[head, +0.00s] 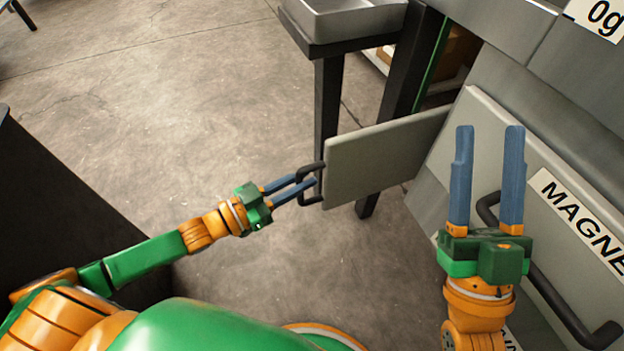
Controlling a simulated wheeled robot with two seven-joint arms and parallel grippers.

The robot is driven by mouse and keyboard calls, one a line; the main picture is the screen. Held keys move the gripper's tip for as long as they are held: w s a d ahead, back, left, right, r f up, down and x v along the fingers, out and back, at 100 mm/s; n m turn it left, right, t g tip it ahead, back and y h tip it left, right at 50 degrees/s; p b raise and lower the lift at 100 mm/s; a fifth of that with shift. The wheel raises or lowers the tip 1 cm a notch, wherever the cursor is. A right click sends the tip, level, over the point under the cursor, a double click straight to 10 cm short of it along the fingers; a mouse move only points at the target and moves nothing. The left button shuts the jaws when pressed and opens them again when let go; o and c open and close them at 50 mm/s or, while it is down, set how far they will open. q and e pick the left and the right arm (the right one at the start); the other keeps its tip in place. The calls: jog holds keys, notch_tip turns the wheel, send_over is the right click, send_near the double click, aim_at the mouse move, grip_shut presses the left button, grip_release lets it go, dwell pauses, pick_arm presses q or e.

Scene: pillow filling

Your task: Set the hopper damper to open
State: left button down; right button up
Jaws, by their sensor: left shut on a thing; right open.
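A grey flat panel (385,158) stands out from the machine front (565,100) on the right, like a door swung outward. A black bracket handle (305,200) sits on its left edge. My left gripper (312,182) is shut on this handle, its blue fingers reaching into it from the left. My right gripper (488,130) is open and empty, fingers pointing up, in front of the panel marked "MAGNE" (490,125). No label shows which part is the hopper damper, so I cannot tell whether the grey panel is it.
A black bar handle (560,305) runs beside my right gripper on the labelled panel. A metal tray (350,18) on a dark-legged stand is at the top. A dark surface (60,210) is at left. Concrete floor between is clear.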

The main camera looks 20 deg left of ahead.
pick_arm(q)
jog(key=shift+s+f, duration=0.1)
jog(key=c, duration=0.8)
grip_release()
